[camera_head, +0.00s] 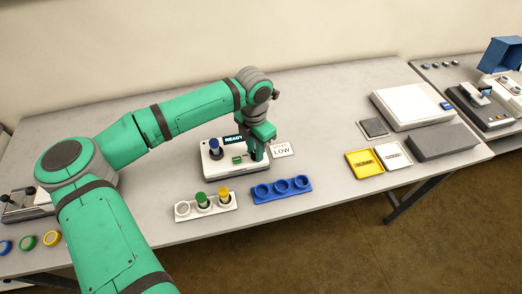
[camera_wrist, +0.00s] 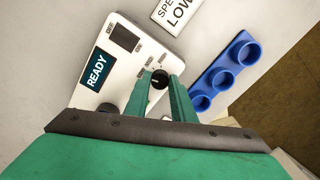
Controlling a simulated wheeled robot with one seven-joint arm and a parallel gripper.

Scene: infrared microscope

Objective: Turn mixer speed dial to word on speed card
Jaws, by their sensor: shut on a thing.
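The mixer (camera_head: 232,168) is a white box on the table with a dark screen reading READY, which also shows in the wrist view (camera_wrist: 97,70). My gripper (camera_wrist: 160,80) points down at the mixer's right part and is shut on the dial, one finger on each side. In the head view my gripper (camera_head: 259,156) hides the dial. The speed card (camera_head: 282,149) is white, lies right of the mixer and reads LOW; it also shows in the wrist view (camera_wrist: 178,14).
A white rack (camera_head: 206,208) with green- and yellow-capped vials stands in front of the mixer. A blue rack (camera_head: 282,191) with several round holes lies beside it. Yellow (camera_head: 364,163) and white trays and a large white device (camera_head: 412,104) are to the right.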

